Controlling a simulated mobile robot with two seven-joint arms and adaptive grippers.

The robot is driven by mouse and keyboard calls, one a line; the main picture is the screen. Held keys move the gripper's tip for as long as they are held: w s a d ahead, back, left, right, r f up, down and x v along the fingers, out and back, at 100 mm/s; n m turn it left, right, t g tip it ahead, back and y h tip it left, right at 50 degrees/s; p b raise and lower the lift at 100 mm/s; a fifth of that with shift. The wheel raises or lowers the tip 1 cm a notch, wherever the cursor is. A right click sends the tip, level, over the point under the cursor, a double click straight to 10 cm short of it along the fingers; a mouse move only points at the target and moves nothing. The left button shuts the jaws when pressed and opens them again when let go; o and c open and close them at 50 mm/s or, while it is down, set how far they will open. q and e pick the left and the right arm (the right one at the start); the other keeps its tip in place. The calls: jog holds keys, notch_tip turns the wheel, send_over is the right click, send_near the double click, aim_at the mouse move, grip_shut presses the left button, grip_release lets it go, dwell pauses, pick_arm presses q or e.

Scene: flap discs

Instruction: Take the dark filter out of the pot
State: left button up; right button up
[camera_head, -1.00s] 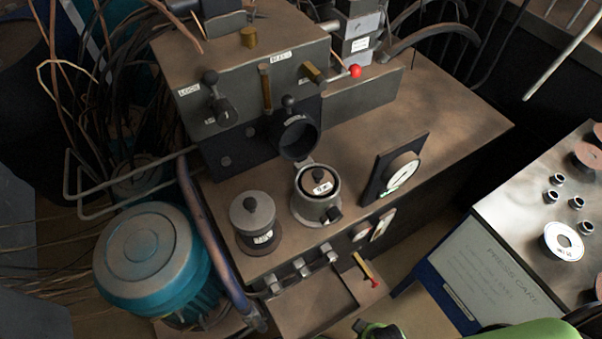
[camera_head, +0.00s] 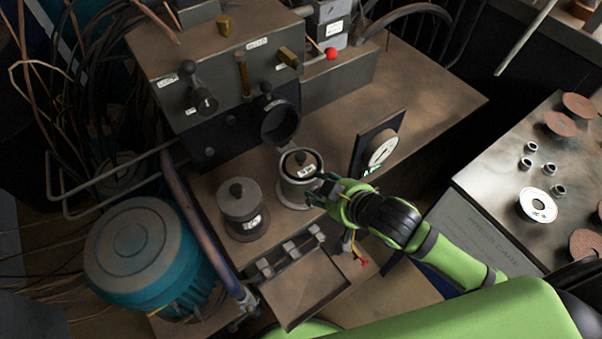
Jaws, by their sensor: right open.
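The metal pot (camera_head: 292,194) stands upright and open-topped on the brown bench top. My left gripper is not in view.
A lidded grey canister (camera_head: 243,213) stands left of the pot. A dial gauge (camera_head: 382,152) stands behind my right wrist. A valve block with a round port (camera_head: 281,122) rises behind the pot. An open tray (camera_head: 304,288) juts out in front.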

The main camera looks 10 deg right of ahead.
aim_at(304, 157)
jog(key=w+y, duration=0.1)
jog(key=w, duration=0.2)
jog(key=w+n+y+p, duration=0.1)
jog(key=w, duration=0.2)
jog(key=w+a+y+p, duration=0.1)
jog(key=w, duration=0.2)
jog(key=shift+f+n+t, duration=0.1)
jog(key=shift+n+t, duration=0.2)
jog(key=shift+t, duration=0.1)
jog(key=shift+w+a+f, duration=0.15)
jog(key=shift+w+f, duration=0.05)
jog(key=shift+f, duration=0.05)
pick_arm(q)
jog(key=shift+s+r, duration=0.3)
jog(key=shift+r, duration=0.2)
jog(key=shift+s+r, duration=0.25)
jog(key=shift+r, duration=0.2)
